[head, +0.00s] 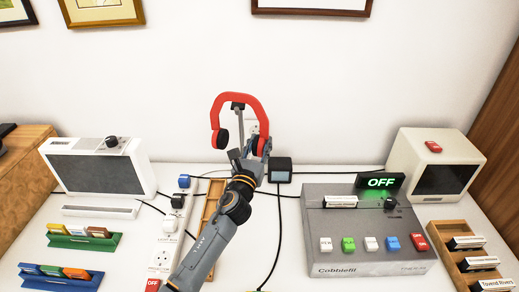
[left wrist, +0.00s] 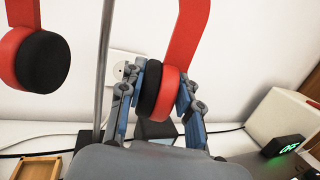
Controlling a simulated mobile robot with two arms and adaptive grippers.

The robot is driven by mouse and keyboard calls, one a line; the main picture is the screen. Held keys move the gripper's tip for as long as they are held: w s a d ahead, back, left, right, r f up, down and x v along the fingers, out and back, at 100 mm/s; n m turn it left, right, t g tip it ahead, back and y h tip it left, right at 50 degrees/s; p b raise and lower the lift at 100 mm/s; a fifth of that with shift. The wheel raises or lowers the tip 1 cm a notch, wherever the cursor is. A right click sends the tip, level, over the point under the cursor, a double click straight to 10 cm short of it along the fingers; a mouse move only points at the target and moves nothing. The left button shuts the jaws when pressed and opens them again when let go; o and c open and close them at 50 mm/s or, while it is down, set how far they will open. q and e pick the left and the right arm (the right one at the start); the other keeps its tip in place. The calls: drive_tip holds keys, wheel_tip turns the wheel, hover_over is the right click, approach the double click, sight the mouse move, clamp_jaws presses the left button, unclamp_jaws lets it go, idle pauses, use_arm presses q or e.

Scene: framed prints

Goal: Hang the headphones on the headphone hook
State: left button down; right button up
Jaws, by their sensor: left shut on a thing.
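The red headphones (head: 262,112) with black ear pads are held upright, headband on top; they also show in the left wrist view (left wrist: 187,38). My left gripper (head: 256,149) is shut on the right-hand ear cup, with a finger on each side of it in the left wrist view (left wrist: 160,92). The other ear cup (left wrist: 38,60) hangs free. The headphone hook (head: 239,118) is a thin grey post with a black top, seen between the two ear cups; its post also shows in the left wrist view (left wrist: 104,70). The black top appears just under the headband; I cannot tell whether they touch.
A grey button console (head: 367,262) stands right of my arm, with a white monitor (head: 408,165) behind it. A power strip (head: 164,245) with plugs and a wooden tray (head: 211,200) lie near my arm. A white radio (head: 137,160) stands at left. Black cables cross the table.

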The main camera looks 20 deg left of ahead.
use_arm(q)
drive_tip(key=shift+w+a, duration=0.1)
drive_tip(key=shift+w, duration=0.25)
drive_tip(key=shift+w+a+f+b, duration=0.1)
drive_tip(key=shift+w+f+b, duration=0.15)
drive_tip(key=shift+f+b, duration=0.4)
drive_tip(key=shift+w+a+f+b, duration=0.1)
drive_tip(key=shift+w+f+b, duration=0.15)
drive_tip(key=shift+f+b, duration=0.35)
drive_tip(key=shift+r, duration=0.1)
drive_tip(key=c, duration=0.8)
unclamp_jaws()
drive_tip(key=shift+c, duration=0.2)
